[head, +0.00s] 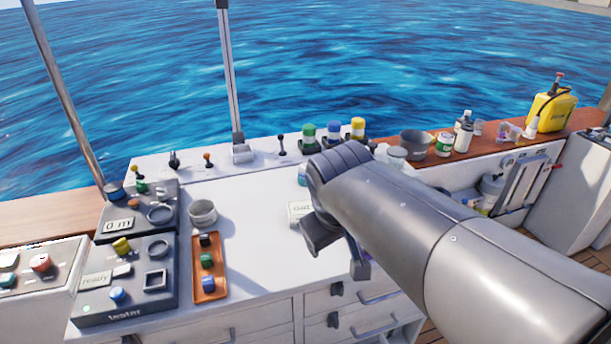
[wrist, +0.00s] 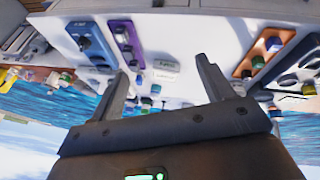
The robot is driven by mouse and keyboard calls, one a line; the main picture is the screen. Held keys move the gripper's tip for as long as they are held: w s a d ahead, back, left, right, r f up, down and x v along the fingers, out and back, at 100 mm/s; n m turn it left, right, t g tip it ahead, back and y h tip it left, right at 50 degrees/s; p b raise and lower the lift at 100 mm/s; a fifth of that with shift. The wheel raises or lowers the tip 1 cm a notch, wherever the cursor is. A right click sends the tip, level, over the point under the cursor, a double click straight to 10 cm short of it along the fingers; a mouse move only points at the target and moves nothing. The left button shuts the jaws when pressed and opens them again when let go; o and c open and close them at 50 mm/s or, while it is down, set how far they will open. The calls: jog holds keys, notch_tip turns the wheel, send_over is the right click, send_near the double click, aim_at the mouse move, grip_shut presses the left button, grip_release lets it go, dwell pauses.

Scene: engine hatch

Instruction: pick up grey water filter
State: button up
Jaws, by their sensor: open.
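I cannot tell for certain which item is the grey water filter. A short grey cylinder (head: 203,212) stands upright on the white counter left of my gripper. The wrist view also shows the open gripper (wrist: 162,68), tilted, with small labelled blocks and the counter beyond the fingers. My arm hides part of the counter's right side.
An orange tray (head: 209,286) with several small coloured items lies left of my gripper, beside the tester panel (head: 135,290). Green-, blue- and yellow-topped containers (head: 357,128) stand along the back. A yellow jug (head: 552,110) stands far right. The counter's middle (head: 255,230) is bare.

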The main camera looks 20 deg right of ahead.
jog(key=w+d+n+g+h, duration=0.2)
jog(key=w+d+n+h, duration=0.4)
jog(key=w, duration=0.6)
jog(key=n+t+h, duration=0.7)
jog(key=n+t, duration=0.1)
jog(key=n, duration=0.9)
send_over(301, 171)
jog(key=v, duration=0.2)
notch_tip(301, 171, down, 12)
notch_tip(301, 171, down, 7)
jog(key=shift+a+r, duration=0.15)
jog(key=shift+r, duration=0.1)
jog(key=x, duration=0.5)
jog(key=shift+f, duration=0.15)
jog(key=c, duration=1.2)
